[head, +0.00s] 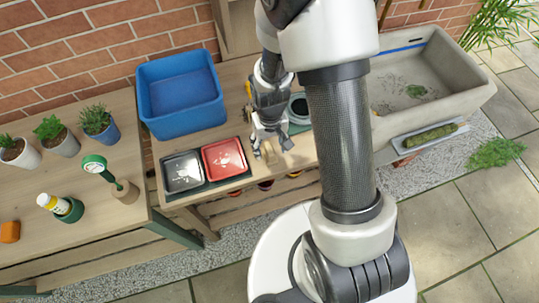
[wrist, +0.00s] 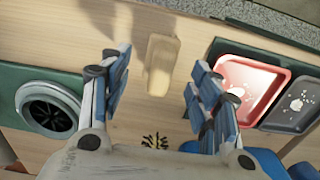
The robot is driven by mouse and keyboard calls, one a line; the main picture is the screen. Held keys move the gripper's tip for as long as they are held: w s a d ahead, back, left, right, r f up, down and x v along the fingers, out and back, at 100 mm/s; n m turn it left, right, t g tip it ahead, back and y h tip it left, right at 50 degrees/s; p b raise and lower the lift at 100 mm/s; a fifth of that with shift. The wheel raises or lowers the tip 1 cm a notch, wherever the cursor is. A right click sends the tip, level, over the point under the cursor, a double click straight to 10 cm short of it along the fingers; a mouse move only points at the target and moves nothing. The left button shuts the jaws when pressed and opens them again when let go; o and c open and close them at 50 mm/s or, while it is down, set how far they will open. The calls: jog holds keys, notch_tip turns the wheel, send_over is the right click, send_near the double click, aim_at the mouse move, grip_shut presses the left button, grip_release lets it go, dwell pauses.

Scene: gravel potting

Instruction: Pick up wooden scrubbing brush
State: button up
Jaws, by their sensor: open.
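The wooden scrubbing brush (wrist: 160,62) shows in the wrist view as a pale, light-brown block with a narrower end, on the wooden bench top. My gripper (wrist: 158,76) is open, with one blue-padded finger on each side of the brush in the picture. No contact with the brush shows, and its bristles cannot be made out. In the head view my gripper (head: 272,150) is low over the bench, near its front edge. There I cannot make out the brush clearly beside the fingers.
A red tray (head: 224,159) and a dark tray (head: 183,172) lie left of my gripper. A blue bin (head: 181,95) stands behind them. A round dark-mouthed container (wrist: 50,108) is on the other side. A stone sink (head: 440,75) stands at right.

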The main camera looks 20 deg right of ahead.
aim_at(270, 148)
notch_tip(270, 148, down, 6)
jog(key=shift+r+b, duration=0.1)
jog(key=shift+b, duration=1.1)
jog(key=shift+r, duration=0.1)
jog(key=c, duration=1.2)
notch_tip(270, 148, up, 20)
jog(key=p, duration=0.6)
jog(key=shift+p, duration=0.3)
jog(key=o, duration=0.5)
jog(key=shift+c, duration=0.2)
jog(key=c, duration=0.3)
